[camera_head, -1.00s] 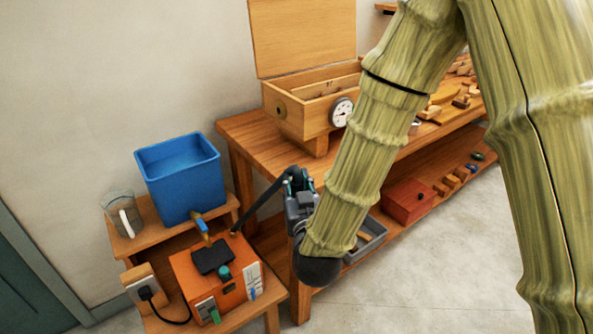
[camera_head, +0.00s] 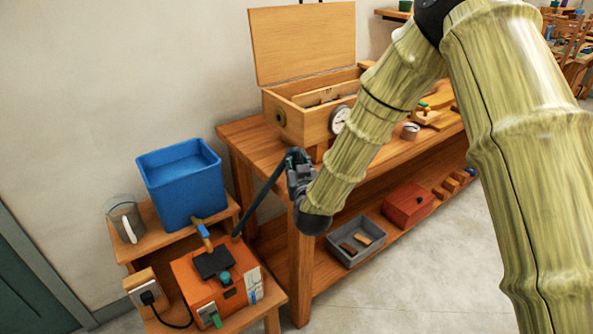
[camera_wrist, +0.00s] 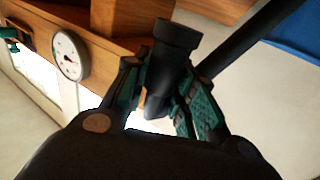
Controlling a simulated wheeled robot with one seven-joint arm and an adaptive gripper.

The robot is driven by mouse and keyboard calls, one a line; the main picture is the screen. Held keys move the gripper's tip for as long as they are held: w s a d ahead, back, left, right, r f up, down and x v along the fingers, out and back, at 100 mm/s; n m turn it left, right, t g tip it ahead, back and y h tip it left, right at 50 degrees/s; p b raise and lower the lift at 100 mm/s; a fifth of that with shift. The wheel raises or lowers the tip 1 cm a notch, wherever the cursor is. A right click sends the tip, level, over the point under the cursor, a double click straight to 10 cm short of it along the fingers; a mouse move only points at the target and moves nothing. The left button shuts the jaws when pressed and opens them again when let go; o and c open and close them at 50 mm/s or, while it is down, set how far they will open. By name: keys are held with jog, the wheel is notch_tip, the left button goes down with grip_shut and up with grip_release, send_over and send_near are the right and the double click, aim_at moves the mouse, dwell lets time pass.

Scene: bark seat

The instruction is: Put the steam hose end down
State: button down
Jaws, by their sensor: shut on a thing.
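The steam hose (camera_head: 262,200) is a dark tube that rises from the orange steam generator (camera_head: 215,275) to my gripper (camera_head: 295,160). My gripper is shut on the hose end, in front of the left end of the workbench and above the floor. In the wrist view the black hose end (camera_wrist: 176,45) sits between the teal finger pads of my gripper (camera_wrist: 170,85), and the hose (camera_wrist: 240,45) runs off to the upper right. In the head view my gripper hides most of the hose end.
The wooden steam box (camera_head: 300,122) with raised lid and round gauge (camera_head: 340,119) stands on the workbench (camera_head: 245,135). A blue water tank (camera_head: 182,190) and a clear jug (camera_head: 118,212) stand left. A grey tray (camera_head: 345,262) and a red box (camera_head: 405,208) are on the lower shelf.

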jog(key=shift+f+p, duration=0.3)
jog(key=shift+f, duration=1.35)
jog(key=shift+f, duration=0.2)
jog(key=c, duration=1.2)
grip_release()
jog(key=shift+o, duration=0.2)
jog(key=shift+s+r, duration=0.1)
jog(key=shift+r, duration=0.1)
jog(key=s+d+b, duration=0.1)
jog(key=s+d, duration=0.1)
jog(key=s, duration=0.9)
jog(key=shift+s+b, duration=0.35)
jog(key=shift+b, duration=0.05)
